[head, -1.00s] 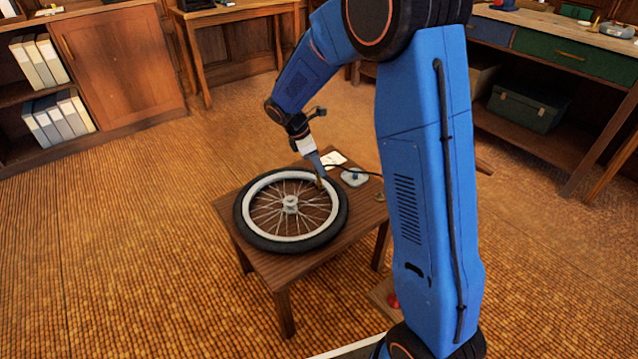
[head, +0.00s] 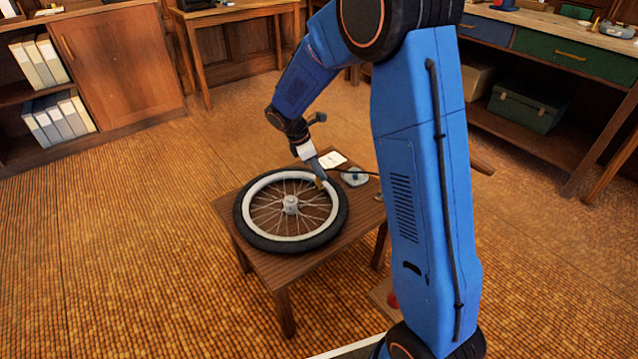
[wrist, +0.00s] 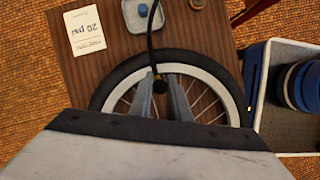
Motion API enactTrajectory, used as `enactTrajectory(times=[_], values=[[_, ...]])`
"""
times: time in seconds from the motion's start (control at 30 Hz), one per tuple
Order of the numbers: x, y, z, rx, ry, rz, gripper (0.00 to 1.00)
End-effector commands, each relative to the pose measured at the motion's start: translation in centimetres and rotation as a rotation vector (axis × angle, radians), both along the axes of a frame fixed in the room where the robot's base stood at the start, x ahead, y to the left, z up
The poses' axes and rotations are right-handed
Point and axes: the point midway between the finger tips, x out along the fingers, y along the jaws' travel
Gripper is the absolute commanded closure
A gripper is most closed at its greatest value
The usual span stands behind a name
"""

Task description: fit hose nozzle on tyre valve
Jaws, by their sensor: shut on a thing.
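A spoked wheel with a black tyre (head: 245,228) and pale rim lies flat on a small wooden table; its tyre also shows in the wrist view (wrist: 102,92). My gripper (head: 320,181) points down at the wheel's far right rim. In the wrist view its two grey fingers (wrist: 160,95) are shut on the dark hose nozzle (wrist: 160,85). The black hose (wrist: 151,42) runs from the nozzle across the tyre. The tyre valve cannot be made out; I cannot tell whether the nozzle touches it.
Behind the wheel on the table (head: 263,270) are a pale unit with a blue knob (wrist: 142,10) and a white card (wrist: 84,28) reading 20 psi. A small round metal piece (wrist: 197,4) lies to the right. The floor left of the table is clear.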

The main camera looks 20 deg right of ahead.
Motion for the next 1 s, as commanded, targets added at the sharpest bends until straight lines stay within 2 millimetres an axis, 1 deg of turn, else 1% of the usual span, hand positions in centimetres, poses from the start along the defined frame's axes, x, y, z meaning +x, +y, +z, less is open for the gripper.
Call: enactTrajectory(times=[0.37, 0.4, 0.43, 0.47, 0.8, 0.87, 1.0], values=[[0.0, 0.0, -0.8, 0.0, 0.001, 0.0, 1.0], [0.0, 0.0, -0.8, 0.0, 0.001, -0.001, 0.74], [0.0, 0.0, -0.7, 0.0, 0.001, -0.001, 0.67], [0.0, 0.0, -0.7, 0.0, 0.001, 0.0, 0.61], [0.0, 0.1, -0.5, 0.0, 0.0, 0.0, 0.61], [0.0, 0.2, -0.2, 0.0, -0.001, 0.0, 0.61], [0.1, 0.9, 1.5, 0.001, -0.003, 0.0, 0.61]])
